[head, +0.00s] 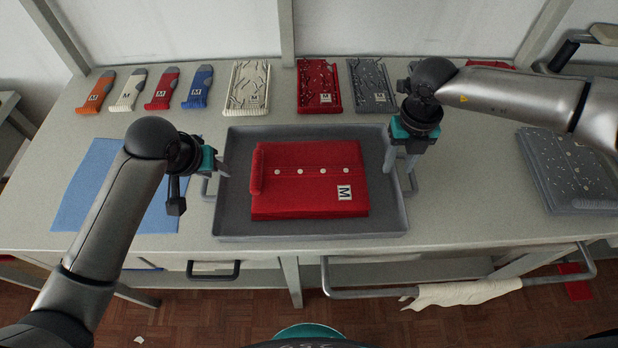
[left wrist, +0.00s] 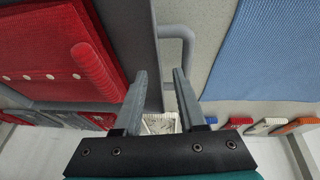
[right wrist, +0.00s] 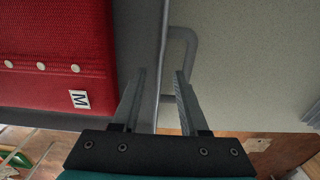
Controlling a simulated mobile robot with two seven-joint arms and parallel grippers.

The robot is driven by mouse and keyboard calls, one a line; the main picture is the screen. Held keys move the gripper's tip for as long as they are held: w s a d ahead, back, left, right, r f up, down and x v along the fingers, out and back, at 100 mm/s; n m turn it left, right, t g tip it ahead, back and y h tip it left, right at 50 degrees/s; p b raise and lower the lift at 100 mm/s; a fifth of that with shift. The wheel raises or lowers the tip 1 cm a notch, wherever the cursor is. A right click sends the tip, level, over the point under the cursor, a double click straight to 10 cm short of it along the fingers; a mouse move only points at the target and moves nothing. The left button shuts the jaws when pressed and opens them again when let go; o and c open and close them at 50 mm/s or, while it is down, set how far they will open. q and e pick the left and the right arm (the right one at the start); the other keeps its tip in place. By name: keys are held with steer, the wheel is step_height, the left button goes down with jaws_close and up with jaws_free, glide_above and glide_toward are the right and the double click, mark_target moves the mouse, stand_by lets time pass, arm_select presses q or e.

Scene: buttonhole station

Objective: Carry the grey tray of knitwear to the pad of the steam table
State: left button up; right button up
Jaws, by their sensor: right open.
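The grey tray (head: 312,232) sits on the pale worktop with red folded knitwear (head: 330,195) inside, which has white buttons and an M label. My left gripper (head: 215,169) is at the tray's left side, open, its fingers by the left handle (left wrist: 180,45). My right gripper (head: 399,165) is at the right side, open, with its fingers by the right handle (right wrist: 186,45). Neither gripper visibly holds anything. I cannot identify a steam table pad for certain; a flat blue sheet (head: 90,190) lies left of the tray.
Several small knit pieces (head: 163,90) and flat folded knits (head: 320,88) line the back. A grey speckled stack (head: 570,165) lies at the right. A rail with a pale cloth (head: 460,293) runs along the front edge. The worktop right of the tray is largely clear.

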mark_target(395, 172)
arm_select(q)
steer(key=shift+x, duration=1.8)
arm_select(e)
steer(key=shift+f, duration=1.8)
arm_select(q)
steer(key=shift+c, duration=0.3)
arm_select(e)
steer(key=shift+c, duration=0.3)
arm_select(q)
jaws_close()
arm_select(e)
jaws_close()
arm_select(q)
steer(key=shift+r, duration=0.1)
